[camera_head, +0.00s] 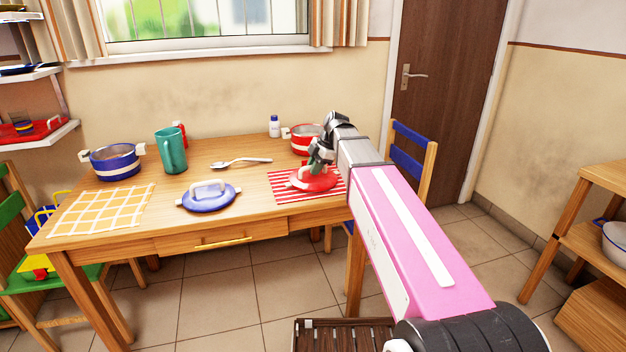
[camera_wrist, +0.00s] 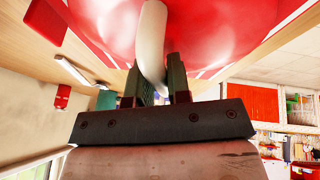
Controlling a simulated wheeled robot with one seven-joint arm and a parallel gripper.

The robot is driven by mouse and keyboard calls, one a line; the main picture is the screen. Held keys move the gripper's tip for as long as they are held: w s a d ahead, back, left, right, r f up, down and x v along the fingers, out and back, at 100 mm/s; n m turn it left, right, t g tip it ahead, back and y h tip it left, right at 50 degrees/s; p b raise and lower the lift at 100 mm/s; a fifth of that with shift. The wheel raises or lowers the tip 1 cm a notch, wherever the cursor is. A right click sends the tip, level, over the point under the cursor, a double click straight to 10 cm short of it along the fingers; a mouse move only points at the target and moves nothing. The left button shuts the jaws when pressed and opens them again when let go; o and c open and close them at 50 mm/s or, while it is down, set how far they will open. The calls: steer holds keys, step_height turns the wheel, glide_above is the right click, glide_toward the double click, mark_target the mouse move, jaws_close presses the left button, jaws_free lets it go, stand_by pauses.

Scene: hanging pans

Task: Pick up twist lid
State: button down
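A round red lid (camera_head: 313,180) with a white loop handle is at the right end of the table, over a red-striped mat (camera_head: 285,190). I cannot tell whether it touches the mat. My gripper (camera_head: 316,163) is at its handle, coming down from above and the right. In the wrist view the red lid (camera_wrist: 215,30) fills the top, and its white handle (camera_wrist: 152,40) runs between the two close-set fingers of my gripper (camera_wrist: 158,82), which look shut on it. A blue lid (camera_head: 209,197) with a pale handle lies left of it on the table.
A red pot (camera_head: 303,143) and a white bottle (camera_head: 274,126) stand behind the lid. A spoon (camera_head: 240,162), a teal mug (camera_head: 171,151) and a blue pot (camera_head: 115,162) are farther left. A wooden chair (camera_head: 412,150) stands right of the table.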

mark_target(313, 177)
steer(key=shift+r, duration=0.15)
steer(key=shift+r, duration=0.55)
steer(key=r, duration=0.1)
steer(key=s+r, duration=0.1)
steer(key=r, duration=0.1)
steer(key=shift+s+a+r, duration=0.2)
steer(key=shift+a+r, duration=0.05)
steer(key=shift+a, duration=0.05)
steer(key=s+a+r, duration=0.5)
steer(key=s+r, duration=0.1)
steer(key=s, duration=0.2)
steer(key=shift+s+a, duration=0.2)
steer(key=shift+s, duration=0.15)
steer(key=shift+r, duration=0.1)
